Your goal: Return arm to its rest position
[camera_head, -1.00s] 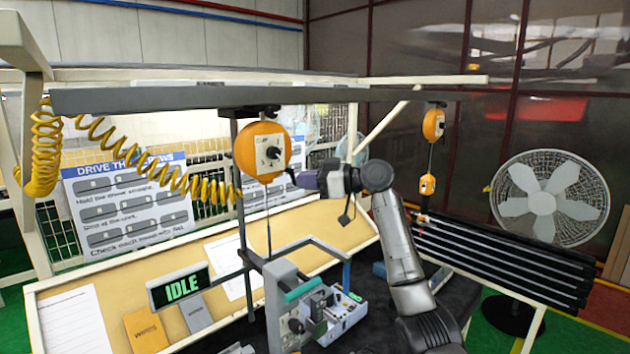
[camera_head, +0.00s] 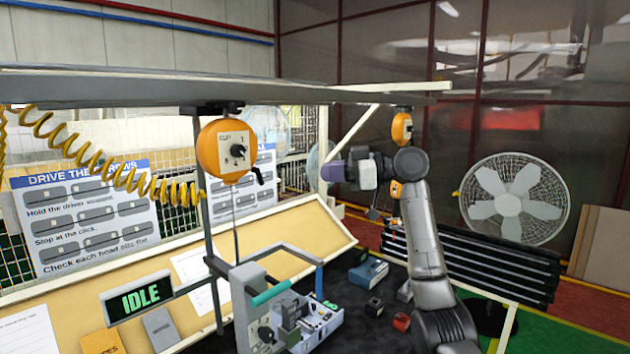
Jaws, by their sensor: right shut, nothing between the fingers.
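My right arm rises from the lower right, with its wrist bent to the left. My right gripper (camera_head: 326,172), with a purple-grey body, points left in mid-air, shut and empty. It is apart from the orange tool balancer (camera_head: 226,150) that hangs from the overhead beam. Its finger details are small in this view. My left gripper is not in view.
A grey fixture with a turquoise-handled part (camera_head: 270,292) stands on the dark bench, with a blue box (camera_head: 368,272) and small red and black blocks nearby. A second orange balancer (camera_head: 401,128) hangs behind my arm. A fan (camera_head: 515,200) stands right.

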